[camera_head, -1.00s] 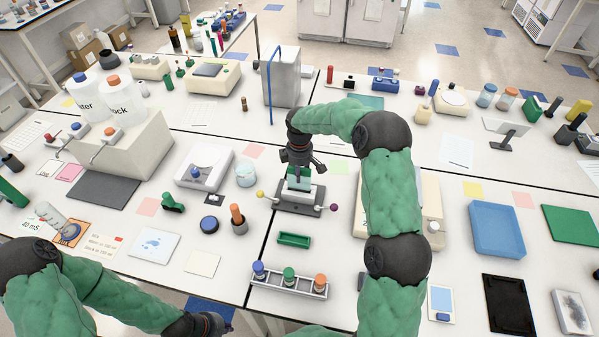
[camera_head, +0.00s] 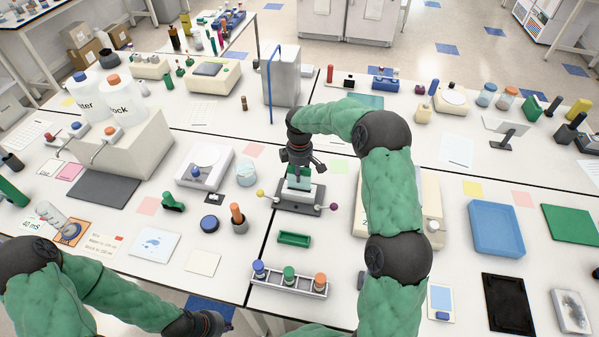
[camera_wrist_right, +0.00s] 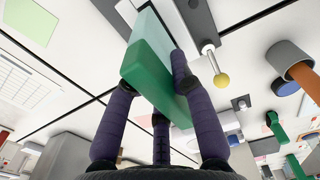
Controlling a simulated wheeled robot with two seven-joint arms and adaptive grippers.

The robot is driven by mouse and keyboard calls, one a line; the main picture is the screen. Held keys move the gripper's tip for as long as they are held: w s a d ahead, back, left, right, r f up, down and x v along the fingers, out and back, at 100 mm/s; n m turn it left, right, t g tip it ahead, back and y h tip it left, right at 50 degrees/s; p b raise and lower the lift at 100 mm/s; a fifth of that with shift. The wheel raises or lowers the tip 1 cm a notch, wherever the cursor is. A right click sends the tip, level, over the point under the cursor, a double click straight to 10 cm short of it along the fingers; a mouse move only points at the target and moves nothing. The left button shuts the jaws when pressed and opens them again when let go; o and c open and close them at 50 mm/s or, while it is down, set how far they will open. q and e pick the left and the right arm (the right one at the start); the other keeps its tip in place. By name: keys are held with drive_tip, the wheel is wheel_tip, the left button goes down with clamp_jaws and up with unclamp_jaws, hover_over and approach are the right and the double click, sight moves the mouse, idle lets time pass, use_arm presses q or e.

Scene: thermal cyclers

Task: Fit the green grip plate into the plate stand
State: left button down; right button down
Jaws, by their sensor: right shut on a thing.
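The green grip plate (camera_wrist_right: 152,72) is held between the purple fingers of my right gripper (camera_wrist_right: 160,95) in the right wrist view. In the head view my right gripper (camera_head: 299,166) points down over the plate stand (camera_head: 300,197), a dark base with a pale block and side rods ending in a yellow and a pink ball. The plate (camera_head: 299,182) is at the top of the stand's pale block. Whether it is fully seated I cannot tell. My left gripper (camera_head: 212,322) is low at the bottom edge, its fingers hidden.
A small green tray (camera_head: 294,239) and a rack (camera_head: 288,282) with blue, green and orange capped tubes lie in front of the stand. A white scale (camera_head: 204,168) and a jar stand to its left. A beige machine (camera_head: 428,205) stands to its right, behind my right arm.

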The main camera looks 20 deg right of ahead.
drive_tip(key=shift+f+b, duration=1.55)
drive_tip(key=shift+f, duration=1.15)
idle(0.6)
drive_tip(key=c, duration=1)
unclamp_jaws()
wheel_tip(320, 180, up, 12)
drive_tip(key=shift+r, duration=0.1)
